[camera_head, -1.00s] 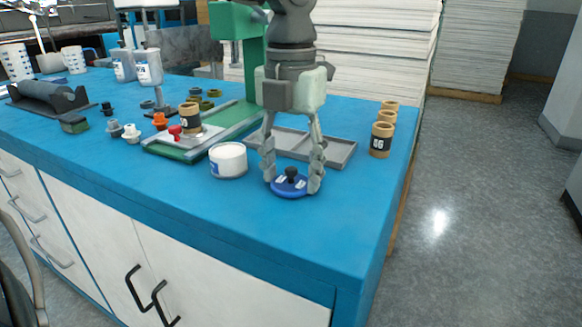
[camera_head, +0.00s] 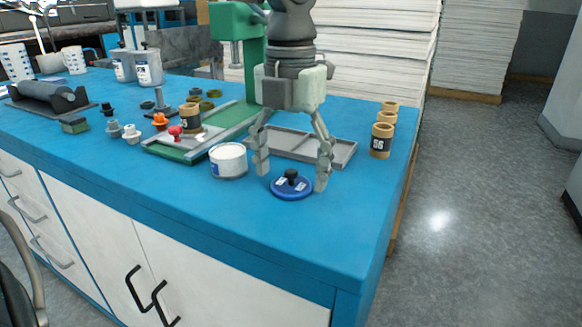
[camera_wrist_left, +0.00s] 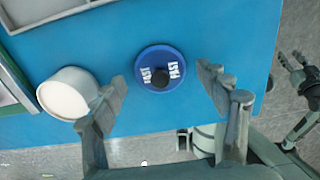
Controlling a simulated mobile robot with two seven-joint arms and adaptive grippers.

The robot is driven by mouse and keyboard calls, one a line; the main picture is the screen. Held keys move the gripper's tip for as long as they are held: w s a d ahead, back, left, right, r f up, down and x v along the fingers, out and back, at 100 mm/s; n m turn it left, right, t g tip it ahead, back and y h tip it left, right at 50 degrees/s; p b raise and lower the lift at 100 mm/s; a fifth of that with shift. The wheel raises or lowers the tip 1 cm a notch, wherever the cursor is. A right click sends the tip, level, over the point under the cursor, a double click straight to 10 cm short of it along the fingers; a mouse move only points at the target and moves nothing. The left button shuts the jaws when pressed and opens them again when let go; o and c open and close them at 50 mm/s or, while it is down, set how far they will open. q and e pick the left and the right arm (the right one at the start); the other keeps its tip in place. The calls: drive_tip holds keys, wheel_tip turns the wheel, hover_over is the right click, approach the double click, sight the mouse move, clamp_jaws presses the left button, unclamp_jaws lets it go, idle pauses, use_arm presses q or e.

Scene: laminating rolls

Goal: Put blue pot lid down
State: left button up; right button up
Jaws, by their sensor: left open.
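The blue pot lid (camera_head: 292,188) lies flat on the blue bench top, near its front right part. It has a black knob and white labels; the left wrist view shows it from above (camera_wrist_left: 160,62). My left gripper (camera_head: 291,172) is over the lid, pointing down. Its fingers are spread wide, one on each side, with a gap to the lid, and hold nothing. In the left wrist view its fingertips (camera_wrist_left: 163,88) stand left and right of the lid. My right gripper (camera_wrist_left: 298,62) shows at that view's right edge, its fingers apart and empty.
A white pot (camera_head: 228,160) stands close to the left finger. A grey tray (camera_head: 340,152) lies behind the lid. Several tan labelled cylinders (camera_head: 381,140) stand to the right. A green press (camera_head: 172,152) is further left. The bench in front of the lid is clear.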

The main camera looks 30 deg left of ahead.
sight(291, 172)
use_arm(q)
wheel_tip(291, 172, up, 12)
drive_tip(key=shift+f+p, duration=0.15)
drive_tip(key=shift+p, duration=0.2)
use_arm(e)
drive_tip(key=shift+x, duration=0.95)
use_arm(q)
drive_tip(key=shift+f, duration=0.1)
use_arm(e)
drive_tip(key=shift+s+a, duration=0.15)
drive_tip(key=shift+s, duration=0.05)
